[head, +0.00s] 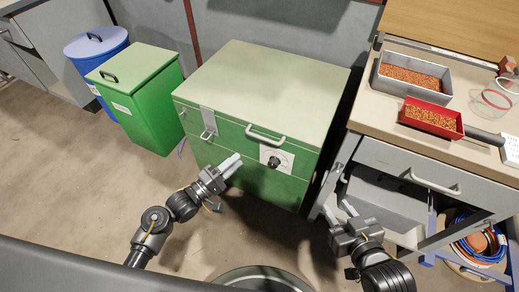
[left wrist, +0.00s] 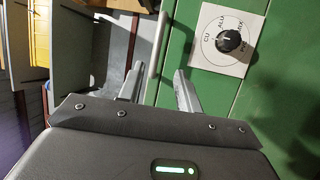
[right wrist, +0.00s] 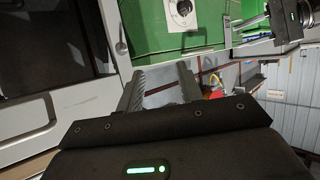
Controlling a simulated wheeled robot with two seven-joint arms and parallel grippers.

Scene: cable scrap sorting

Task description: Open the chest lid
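The green chest (head: 250,115) stands on the floor in the middle of the head view, its pale lid (head: 265,85) shut. A light bar handle (head: 265,134) is on its front near the lid edge, with a metal latch (head: 208,122) to the left and a dial plate (head: 276,158) to the right. My left gripper (head: 231,164) is open and empty in front of the chest, just below the handle. In the left wrist view the handle (left wrist: 157,55) runs near the open fingers and the dial (left wrist: 229,41) is beside them. My right gripper (head: 341,211) is open and empty, lower, by the workbench.
A green bin (head: 140,100) and a blue bin (head: 97,48) stand left of the chest. At right, a workbench (head: 365,118) bears a grey tray (head: 376,83) and a red tray (head: 432,132) of granules. Open floor lies at front left.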

